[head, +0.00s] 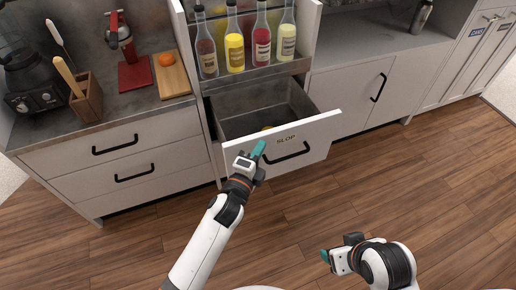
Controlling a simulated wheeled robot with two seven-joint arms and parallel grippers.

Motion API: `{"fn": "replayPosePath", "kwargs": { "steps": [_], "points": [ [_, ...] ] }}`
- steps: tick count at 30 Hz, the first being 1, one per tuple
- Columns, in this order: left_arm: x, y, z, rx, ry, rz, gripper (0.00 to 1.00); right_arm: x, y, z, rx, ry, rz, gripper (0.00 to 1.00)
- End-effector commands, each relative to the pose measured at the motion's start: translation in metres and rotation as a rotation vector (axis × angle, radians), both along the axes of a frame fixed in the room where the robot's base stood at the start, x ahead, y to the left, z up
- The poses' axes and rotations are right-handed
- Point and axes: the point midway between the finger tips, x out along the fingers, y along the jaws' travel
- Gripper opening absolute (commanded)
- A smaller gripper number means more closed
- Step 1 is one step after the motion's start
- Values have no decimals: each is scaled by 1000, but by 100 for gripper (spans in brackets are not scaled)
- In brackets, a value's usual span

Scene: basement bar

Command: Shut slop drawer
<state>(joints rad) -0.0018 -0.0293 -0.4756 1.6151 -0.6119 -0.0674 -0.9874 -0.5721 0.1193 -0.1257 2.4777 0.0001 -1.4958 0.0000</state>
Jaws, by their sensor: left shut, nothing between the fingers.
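The slop drawer (312,139) is pulled well open below the bottle shelf. Its white front carries the label SLOP and a black handle (287,154). Its grey inside shows, with a small yellow thing (267,128) near the front, partly hidden. My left gripper (258,150) is shut and empty, with its teal fingertips at the left part of the drawer front, near the top edge. I cannot tell if they touch it. My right gripper (326,256) is low at the bottom, away from the drawer, above the floor. Its fingers are too small to judge.
Several bottles (234,45) stand on the shelf above the drawer. Closed drawers (121,160) are on the left and a closed cupboard (352,95) is on the right. The counter holds a blender (35,85), a red juicer (122,40) and a cutting board (172,78). The wooden floor is clear.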

Motion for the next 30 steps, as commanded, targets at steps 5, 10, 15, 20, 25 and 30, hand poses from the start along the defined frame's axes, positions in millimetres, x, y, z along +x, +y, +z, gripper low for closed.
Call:
{"fn": "replayPosePath", "kwargs": {
  "steps": [5, 10, 15, 20, 25, 30],
  "points": [
    [5, 2, 0, 0, 0, 0, 0, 3, 1, 1, 3, -17, 2, 72],
    [5, 2, 0, -1, 0, 0, 0, 3, 1, 1, 4, -18, 2, 72],
    [7, 3, 0, 0, 0, 0, 0, 3, 1, 1, 3, -17, 2, 72],
    [18, 7, 1, 1, -2, 1, 0, 3, 1, 1, 2, -17, 1, 72],
    [45, 17, 1, 3, -3, 1, 0, 5, 1, 0, 4, -28, 2, 72],
    [84, 31, 0, 5, -4, 2, 0, 24, 8, 4, 27, -124, 12, 72]
  ]
}}
